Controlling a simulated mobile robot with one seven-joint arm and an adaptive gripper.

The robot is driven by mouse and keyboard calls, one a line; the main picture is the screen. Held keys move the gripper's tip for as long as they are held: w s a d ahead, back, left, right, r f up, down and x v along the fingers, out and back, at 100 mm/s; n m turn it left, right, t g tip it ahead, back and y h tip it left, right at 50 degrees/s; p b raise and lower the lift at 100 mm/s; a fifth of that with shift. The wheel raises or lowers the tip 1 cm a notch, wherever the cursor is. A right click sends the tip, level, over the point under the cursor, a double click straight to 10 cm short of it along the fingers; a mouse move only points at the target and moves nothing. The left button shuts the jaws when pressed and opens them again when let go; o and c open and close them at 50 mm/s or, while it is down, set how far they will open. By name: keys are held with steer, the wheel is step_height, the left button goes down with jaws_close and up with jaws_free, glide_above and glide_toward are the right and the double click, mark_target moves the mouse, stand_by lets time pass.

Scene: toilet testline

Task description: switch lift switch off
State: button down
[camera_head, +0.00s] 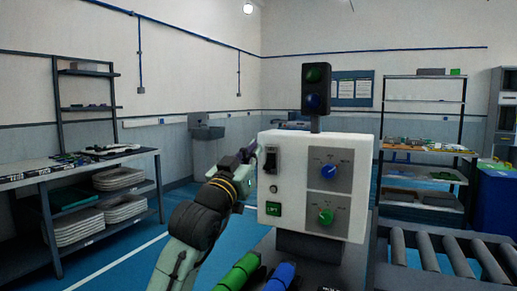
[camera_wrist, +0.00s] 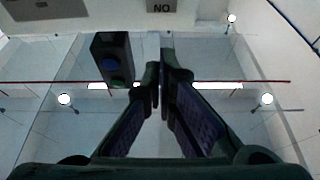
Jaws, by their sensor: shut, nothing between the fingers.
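A white control box (camera_head: 300,215) stands in the middle of the head view. A black switch (camera_head: 271,160) is at the upper left of its front, above a small round button and a green label (camera_head: 273,209) reading "LIFT". The switch's position is too small to tell. My gripper (camera_head: 251,150) is shut and empty, its tips just left of the switch; I cannot tell whether they touch. In the wrist view the closed fingers (camera_wrist: 161,50) point up toward a grey plate (camera_wrist: 163,7) with letters that look like "NO".
A blue knob (camera_head: 328,171) and a green knob (camera_head: 326,217) sit right of the switch. A dark signal light (camera_head: 316,90) stands on top of the box. Green and blue cylinders (camera_head: 240,271) lie below, and a roller conveyor (camera_head: 455,258) is at right.

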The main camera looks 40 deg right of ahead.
steer(key=s+a+f+b, duration=0.1)
steer(key=a+f, duration=0.2)
steer(key=f, duration=0.2)
steer(key=shift+s+a+f, duration=0.2)
steer(key=shift+a+f, duration=0.15)
steer(key=shift+f, duration=0.05)
